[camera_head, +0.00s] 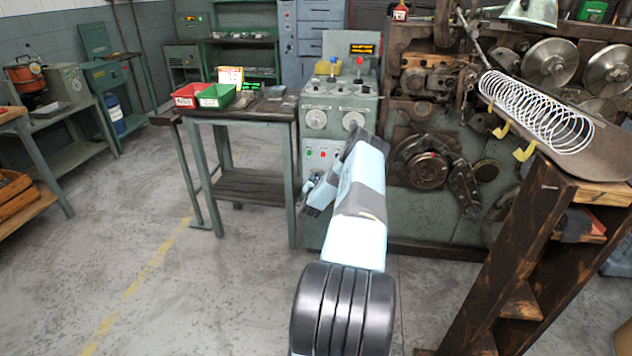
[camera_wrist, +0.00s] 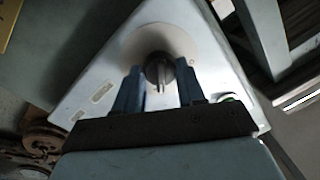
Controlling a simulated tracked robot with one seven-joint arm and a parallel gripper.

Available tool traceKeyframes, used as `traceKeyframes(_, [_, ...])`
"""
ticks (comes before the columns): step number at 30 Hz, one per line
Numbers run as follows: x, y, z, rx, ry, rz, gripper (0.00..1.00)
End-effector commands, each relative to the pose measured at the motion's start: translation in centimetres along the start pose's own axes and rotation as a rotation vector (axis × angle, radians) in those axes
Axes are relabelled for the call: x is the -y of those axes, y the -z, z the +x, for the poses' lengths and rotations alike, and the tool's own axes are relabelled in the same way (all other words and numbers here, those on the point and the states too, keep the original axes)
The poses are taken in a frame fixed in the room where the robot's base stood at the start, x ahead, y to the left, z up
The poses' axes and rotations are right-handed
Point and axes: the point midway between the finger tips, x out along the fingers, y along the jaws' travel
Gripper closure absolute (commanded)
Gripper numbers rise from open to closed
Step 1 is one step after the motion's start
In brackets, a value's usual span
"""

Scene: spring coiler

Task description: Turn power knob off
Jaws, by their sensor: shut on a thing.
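The power knob (camera_wrist: 159,70) is a dark round knob on a pale disc on a light grey panel (camera_wrist: 95,88), seen in the wrist view. My gripper (camera_wrist: 159,75) has its two blue fingers on either side of the knob and is shut on it. In the head view, my gripper (camera_head: 314,190) is at the lower left front of the grey-green control cabinet (camera_head: 340,105). My arm covers part of that cabinet, and I cannot make out the power knob there.
A green-legged workbench (camera_head: 240,112) with red and green bins stands left of the cabinet. The coiling machine (camera_head: 425,160) is to the right. A wooden stand (camera_head: 535,250) with a white spring (camera_head: 540,110) is at the front right. The floor at left is open.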

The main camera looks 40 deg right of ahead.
Motion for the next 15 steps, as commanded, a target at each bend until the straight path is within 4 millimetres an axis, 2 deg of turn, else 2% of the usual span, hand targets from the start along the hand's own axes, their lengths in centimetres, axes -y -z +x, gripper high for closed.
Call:
traceKeyframes(8, [0.03, 0.0, -0.03, 0.013, -0.007, -0.179, 0.91])
traceKeyframes(15, [0.08, 0.03, -0.03, 0.028, -0.017, -0.402, 0.91])
